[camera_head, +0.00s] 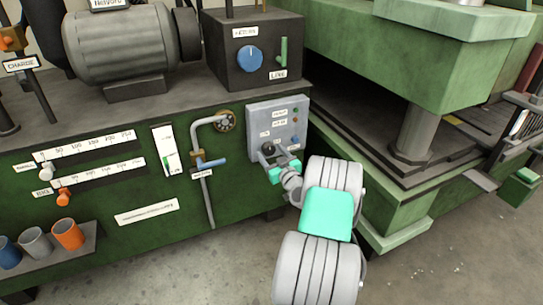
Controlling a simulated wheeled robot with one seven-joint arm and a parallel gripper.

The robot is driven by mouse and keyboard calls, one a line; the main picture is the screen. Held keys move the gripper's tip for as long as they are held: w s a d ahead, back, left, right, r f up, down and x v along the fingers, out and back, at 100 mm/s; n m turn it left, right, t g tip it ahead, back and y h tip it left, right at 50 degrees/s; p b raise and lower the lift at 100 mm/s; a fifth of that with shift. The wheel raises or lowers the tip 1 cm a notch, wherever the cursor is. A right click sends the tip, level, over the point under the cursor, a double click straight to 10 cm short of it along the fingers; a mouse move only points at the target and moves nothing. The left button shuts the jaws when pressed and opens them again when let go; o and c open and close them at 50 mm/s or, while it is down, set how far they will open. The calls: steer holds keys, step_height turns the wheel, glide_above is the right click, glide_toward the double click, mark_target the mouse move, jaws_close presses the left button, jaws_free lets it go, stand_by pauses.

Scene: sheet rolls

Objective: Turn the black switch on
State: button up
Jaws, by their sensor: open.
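The black switch (268,147) is a small dark round knob low on the left side of a grey control panel (292,110). My gripper (268,154) is at the panel, its open fingers reaching around or just in front of the knob. I cannot tell whether they touch it. The lower part of the knob is partly hidden by the gripper, and its turned position is too small to read.
The panel also has small coloured buttons and labels. To its left are a pipe with a blue-handled valve (210,162) and sliders. A dark box with a blue dial (250,58) stands above. A green press (425,50) is at the right. Grey floor lies below.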

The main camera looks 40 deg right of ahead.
steer(key=shift+w, duration=0.1)
steer(key=shift+c, duration=0.4)
steer(key=c, duration=1.3)
steer(key=shift+m, duration=0.4)
steer(key=m, duration=0.8)
steer(key=shift+a+m, duration=0.1)
steer(key=shift+m, duration=0.2)
steer(key=m+p, duration=0.1)
steer(key=m, duration=0.3)
steer(key=shift+r, duration=0.1)
steer(key=m+p, duration=0.1)
steer(key=m, duration=0.3)
steer(key=shift+a+m, duration=0.1)
steer(key=shift+m, duration=0.3)
